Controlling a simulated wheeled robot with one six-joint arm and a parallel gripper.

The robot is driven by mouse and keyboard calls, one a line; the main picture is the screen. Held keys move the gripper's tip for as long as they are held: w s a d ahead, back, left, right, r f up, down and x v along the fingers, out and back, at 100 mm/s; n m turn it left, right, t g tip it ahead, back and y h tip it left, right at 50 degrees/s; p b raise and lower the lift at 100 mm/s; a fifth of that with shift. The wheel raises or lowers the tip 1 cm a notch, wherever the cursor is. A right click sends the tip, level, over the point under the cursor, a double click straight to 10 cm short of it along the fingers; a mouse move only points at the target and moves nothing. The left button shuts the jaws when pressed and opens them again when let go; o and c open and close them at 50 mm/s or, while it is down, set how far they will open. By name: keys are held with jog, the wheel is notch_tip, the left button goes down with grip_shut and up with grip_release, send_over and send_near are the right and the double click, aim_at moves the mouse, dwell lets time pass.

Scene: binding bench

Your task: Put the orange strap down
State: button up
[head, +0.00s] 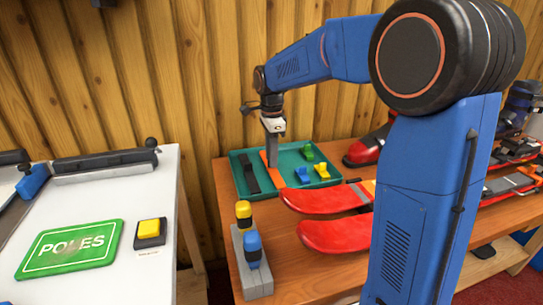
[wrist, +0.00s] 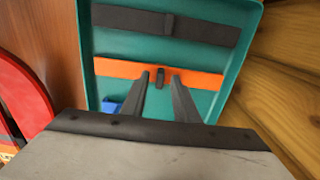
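The orange strap (wrist: 120,68) lies across the inside of a teal tray (wrist: 90,92), with a small dark buckle (wrist: 160,77) at its middle. In the head view, the orange strap (head: 276,179) shows below my gripper (head: 272,158). In the wrist view, my gripper (wrist: 162,78) has its two dark fingers apart, one on each side of the buckle. Orange shows between the buckle and the fingers, so they do not seem to press on it. Exact fingertip height over the tray floor is hard to tell.
A black strap (wrist: 130,18) lies parallel in the tray. Yellow (head: 321,170), green (head: 306,151) and blue (head: 302,174) pieces sit on the tray's right side. Red skis (head: 330,199) lie right of the tray. A grey block (head: 247,272) with knobs stands in front. A wooden wall is behind.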

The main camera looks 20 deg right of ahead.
jog(key=shift+r, duration=0.1)
notch_tip(320, 180, up, 12)
dwell(0.5)
